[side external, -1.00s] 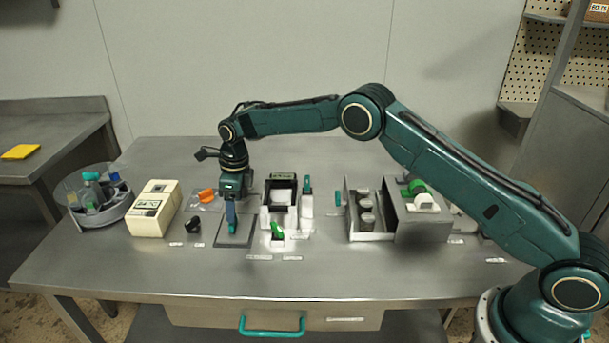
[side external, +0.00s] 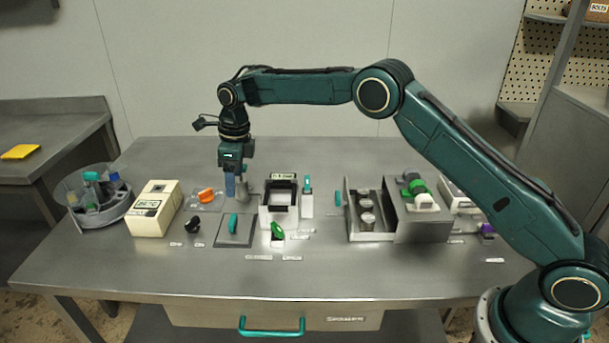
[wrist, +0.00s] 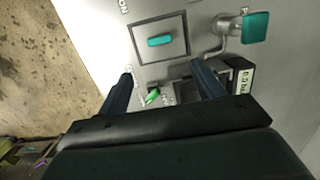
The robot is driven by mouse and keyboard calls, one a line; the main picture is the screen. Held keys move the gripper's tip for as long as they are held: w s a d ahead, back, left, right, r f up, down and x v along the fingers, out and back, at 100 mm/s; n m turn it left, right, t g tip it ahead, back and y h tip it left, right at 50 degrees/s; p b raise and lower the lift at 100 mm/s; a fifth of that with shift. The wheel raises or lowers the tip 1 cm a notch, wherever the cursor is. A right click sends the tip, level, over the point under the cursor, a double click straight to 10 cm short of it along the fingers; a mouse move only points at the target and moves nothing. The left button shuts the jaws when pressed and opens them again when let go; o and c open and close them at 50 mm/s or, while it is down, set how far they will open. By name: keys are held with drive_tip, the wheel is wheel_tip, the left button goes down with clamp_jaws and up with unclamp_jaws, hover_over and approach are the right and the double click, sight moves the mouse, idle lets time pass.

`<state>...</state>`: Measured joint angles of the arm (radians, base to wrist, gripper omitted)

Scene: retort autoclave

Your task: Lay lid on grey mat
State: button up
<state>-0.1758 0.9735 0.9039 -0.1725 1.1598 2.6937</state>
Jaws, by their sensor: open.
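The teal lid (side external: 233,223) rests on the grey mat (side external: 226,243), near its middle. In the wrist view the lid (wrist: 161,40) lies wholly inside the dark outline of the mat (wrist: 178,56), clear of its edges. My gripper (side external: 231,193) is above and behind the lid, apart from it. In the wrist view my gripper (wrist: 163,85) has its two fingers spread wide with nothing between them.
A black-framed white device (side external: 280,208) stands right of the mat, with a green part (side external: 278,231) in front. A black knob (side external: 193,225) and a cream box (side external: 155,209) are to the left. A teal-handled fixture (wrist: 256,27) stands close behind the mat.

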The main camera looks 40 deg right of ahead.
drive_tip(key=s+d+r+n+t, duration=0.1)
drive_tip(key=s+d+r+n, duration=0.3)
drive_tip(key=s+r+n, duration=0.5)
drive_tip(key=s+d+r+n+t, duration=0.2)
drive_tip(key=s+d+r+n, duration=0.3)
drive_tip(key=s+r, duration=0.65)
drive_tip(key=s+d+f+n, duration=0.2)
drive_tip(key=s+n, duration=0.4)
drive_tip(key=s, duration=0.6)
drive_tip(key=s+d+f+n+t+h, duration=0.1)
drive_tip(key=s+d+n, duration=0.1)
drive_tip(key=s+n, duration=0.5)
drive_tip(key=s, duration=0.6)
drive_tip(key=shift+d+f+t, duration=0.3)
drive_tip(key=shift+d+f, duration=0.05)
